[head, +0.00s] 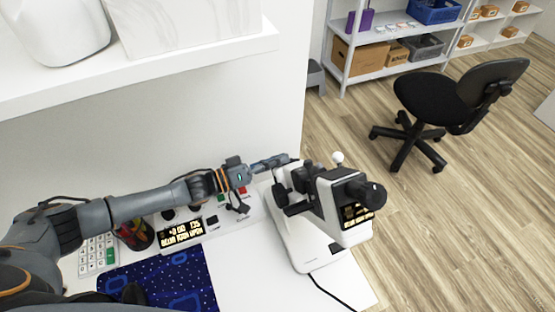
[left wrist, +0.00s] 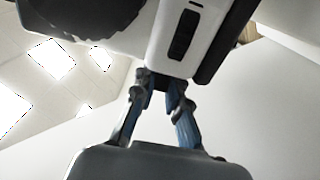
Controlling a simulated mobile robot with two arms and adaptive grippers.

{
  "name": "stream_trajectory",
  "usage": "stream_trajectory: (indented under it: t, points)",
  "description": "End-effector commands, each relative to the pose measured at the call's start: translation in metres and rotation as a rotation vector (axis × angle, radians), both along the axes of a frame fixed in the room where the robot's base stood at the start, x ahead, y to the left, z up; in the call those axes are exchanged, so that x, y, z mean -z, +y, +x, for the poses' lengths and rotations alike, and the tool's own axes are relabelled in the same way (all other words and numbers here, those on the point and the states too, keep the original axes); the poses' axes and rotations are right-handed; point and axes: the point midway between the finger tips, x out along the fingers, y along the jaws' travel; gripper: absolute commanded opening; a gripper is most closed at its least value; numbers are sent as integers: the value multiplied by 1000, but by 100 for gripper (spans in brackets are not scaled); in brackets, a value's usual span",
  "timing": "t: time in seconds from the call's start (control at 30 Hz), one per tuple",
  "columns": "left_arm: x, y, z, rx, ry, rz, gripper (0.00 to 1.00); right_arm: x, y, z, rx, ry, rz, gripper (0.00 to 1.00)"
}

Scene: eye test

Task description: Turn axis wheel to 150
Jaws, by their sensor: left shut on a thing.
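A white and black eye-test instrument (head: 318,258) stands at the table's right end, with a black ribbed round knob (head: 372,196) at its upper right and a small lit display below it. My left gripper (head: 286,160) reaches its far upper left side. In the left wrist view my blue fingers (left wrist: 162,84) are shut on a small dark part at the lower end of a white housing (left wrist: 187,38) with a black slot. The fingers mostly hide this part, so I cannot tell whether it is the axis wheel. My right gripper is not in view.
A console display (head: 182,233) seems to read "+0 00" and "135", blurred. A keypad (head: 97,254) and blue patterned mat (head: 180,281) lie left. A white shelf (head: 200,52) overhangs the table. A black chair (head: 432,100) stands on the floor at right.

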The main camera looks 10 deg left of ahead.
Motion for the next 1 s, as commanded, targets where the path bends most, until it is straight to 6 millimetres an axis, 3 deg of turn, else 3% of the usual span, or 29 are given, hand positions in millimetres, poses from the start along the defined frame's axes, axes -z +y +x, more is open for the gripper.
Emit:
stream_trajectory:
  t: [0.43,0.47,0.57,0.87,1.0]
  points:
    - [1,2,-3,-39,-20,-32,0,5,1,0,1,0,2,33]
    - [1,2,-3,-39,-20,-32,15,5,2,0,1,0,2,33]
    - [1,2,-3,-39,-21,-31,36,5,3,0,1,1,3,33]
    - [1,3,-3,-38,-20,-31,38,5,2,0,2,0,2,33]
    - [4,12,-9,-40,-18,-28,38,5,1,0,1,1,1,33]
